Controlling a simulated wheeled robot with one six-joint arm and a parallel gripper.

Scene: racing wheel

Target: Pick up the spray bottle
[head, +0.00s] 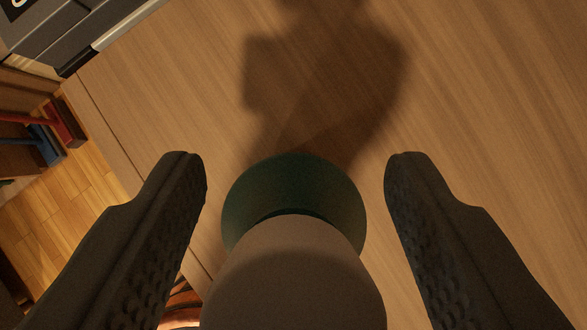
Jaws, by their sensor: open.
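A rounded object, likely the spray bottle (293,275), is at the lower middle of the head view. It has a pale grey-brown, smooth near part and a dark green round part (292,180) beyond it. Its lower part is cut off by the picture's bottom edge. My gripper (296,165) is open, with one dark, textured finger on each side of the object. Gaps show between both fingertips and the green part. Nothing is shut in the fingers.
A wooden table top (490,100) fills most of the view, with a dark shadow on it. Its edge runs along the left, with a plank floor (75,205) below. A grey-black item (60,25) is at the upper left. Red (65,122) and blue (45,145) items stand beyond the edge.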

